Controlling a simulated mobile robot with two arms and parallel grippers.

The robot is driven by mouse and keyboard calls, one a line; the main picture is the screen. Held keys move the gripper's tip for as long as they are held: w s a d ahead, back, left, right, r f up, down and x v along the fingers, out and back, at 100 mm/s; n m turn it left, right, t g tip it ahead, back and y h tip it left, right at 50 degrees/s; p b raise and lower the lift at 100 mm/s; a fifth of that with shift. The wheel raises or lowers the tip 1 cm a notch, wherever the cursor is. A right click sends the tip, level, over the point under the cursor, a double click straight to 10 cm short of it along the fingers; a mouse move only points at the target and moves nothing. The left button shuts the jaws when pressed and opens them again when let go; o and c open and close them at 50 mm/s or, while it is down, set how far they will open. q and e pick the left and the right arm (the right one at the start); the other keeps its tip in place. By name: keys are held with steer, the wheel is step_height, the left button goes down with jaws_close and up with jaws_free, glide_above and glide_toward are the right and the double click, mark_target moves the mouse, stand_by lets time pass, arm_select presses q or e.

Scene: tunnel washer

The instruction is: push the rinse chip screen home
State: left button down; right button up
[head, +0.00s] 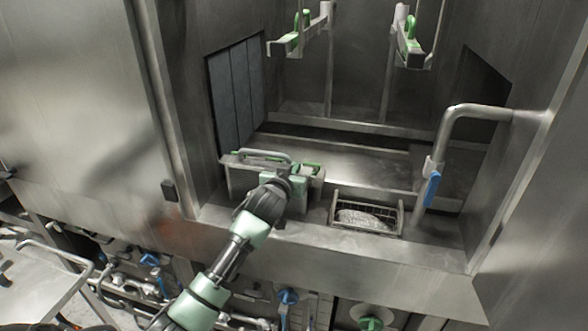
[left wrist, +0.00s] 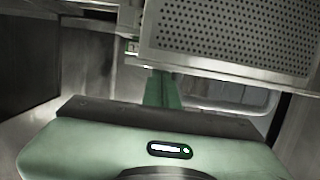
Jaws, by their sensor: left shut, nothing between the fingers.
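A metal box-shaped screen (head: 236,178) with a handle along its top sits on the left part of the washer's front ledge. In the left wrist view, a perforated metal panel (left wrist: 230,38) fills the upper right, and looks like part of this screen. My left gripper (head: 285,185) is in front of the screen, at its right part, and hides some of it. In the left wrist view the gripper's green fingers (left wrist: 162,88) are together, with nothing between them, close to the panel's lower edge. I cannot tell whether they touch it. My right gripper is out of view.
A small open basket (head: 365,218) with grey bits inside sits right of the gripper. A bent pipe with a blue handle (head: 432,188) stands farther right. Green-tipped spray arms (head: 300,40) hang above. Steel walls enclose both sides; the ledge between is narrow.

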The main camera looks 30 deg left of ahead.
mark_target(295, 208)
arm_select(q)
step_height(295, 208, down, 15)
steer(key=b, duration=0.7)
steer(key=shift+r, duration=0.2)
steer(key=shift+f, duration=0.4)
